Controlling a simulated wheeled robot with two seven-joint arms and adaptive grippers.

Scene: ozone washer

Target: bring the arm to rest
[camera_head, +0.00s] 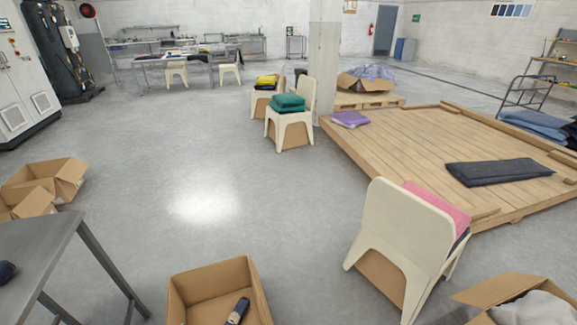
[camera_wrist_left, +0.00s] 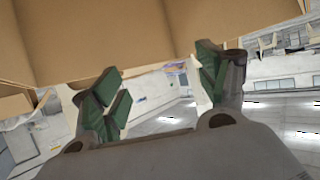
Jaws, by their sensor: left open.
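My left gripper (camera_wrist_left: 160,100) shows in the left wrist view, its two green-padded fingers well apart and nothing between them. A large tan, cardboard-like surface (camera_wrist_left: 130,35) fills the top of that view just beyond the fingers. I cannot tell whether the fingers touch it. Neither gripper can be made out in the head view. An open cardboard box (camera_head: 190,290) stands at the bottom centre of the head view, with a dark elongated object (camera_head: 237,312) in it.
A grey metal table (camera_head: 40,245) stands at the lower left, with cardboard boxes (camera_head: 65,180) behind it. A cream chair (camera_head: 405,235) holding pink cloth (camera_head: 440,203) stands at the right, beside a low wooden platform (camera_head: 420,135). The middle floor is clear.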

